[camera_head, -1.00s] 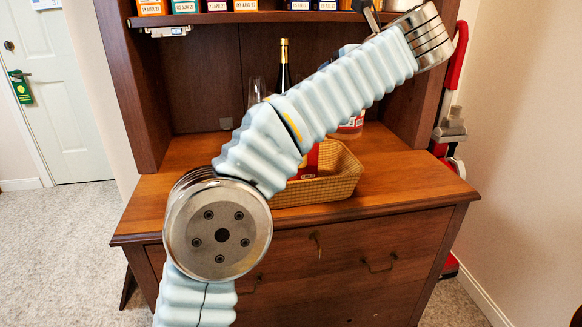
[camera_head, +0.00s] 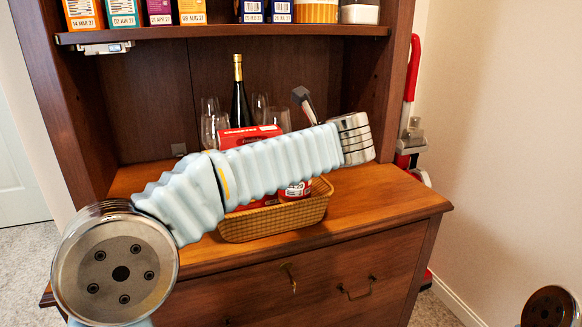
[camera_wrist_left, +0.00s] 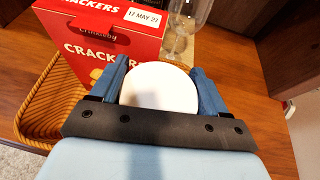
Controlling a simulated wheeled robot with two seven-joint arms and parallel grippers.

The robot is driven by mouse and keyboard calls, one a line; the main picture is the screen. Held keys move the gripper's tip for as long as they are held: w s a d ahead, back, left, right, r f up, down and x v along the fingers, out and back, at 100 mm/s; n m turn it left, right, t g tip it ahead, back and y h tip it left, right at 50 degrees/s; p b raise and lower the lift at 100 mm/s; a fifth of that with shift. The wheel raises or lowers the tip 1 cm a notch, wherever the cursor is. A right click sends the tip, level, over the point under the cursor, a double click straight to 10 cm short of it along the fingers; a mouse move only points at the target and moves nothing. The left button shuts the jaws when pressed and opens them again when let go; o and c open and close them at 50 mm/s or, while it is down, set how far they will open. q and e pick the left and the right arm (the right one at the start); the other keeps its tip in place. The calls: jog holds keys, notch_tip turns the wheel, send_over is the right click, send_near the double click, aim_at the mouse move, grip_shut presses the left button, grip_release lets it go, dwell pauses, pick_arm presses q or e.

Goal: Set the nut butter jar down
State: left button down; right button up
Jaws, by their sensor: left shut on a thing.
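The nut butter jar (camera_head: 294,191) shows in the head view under my left forearm, at the right end of the wicker basket (camera_head: 262,224). Only its lower part with a red label shows there; I cannot tell whether its base touches the basket floor. In the left wrist view its round white lid (camera_wrist_left: 160,88) sits between the blue fingers of my left gripper (camera_wrist_left: 160,70), which is shut on it. In the head view my forearm hides the fingers. My right gripper is not in view.
A red crackers box (camera_head: 245,137) stands in the basket, left of the jar. Behind are a dark bottle (camera_head: 240,105) and several glasses (camera_head: 278,118). A shelf (camera_head: 225,34) with boxes hangs above. The counter (camera_head: 385,198) right of the basket is clear.

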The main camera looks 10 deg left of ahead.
pick_arm(q)
jog(key=shift+f, duration=1.9)
jog(key=shift+f+b, duration=0.2)
jog(key=shift+b, duration=0.2)
grip_release()
jog(key=shift+r, duration=0.25)
jog(key=v, duration=1.2)
jog(key=shift+s+f, duration=0.1)
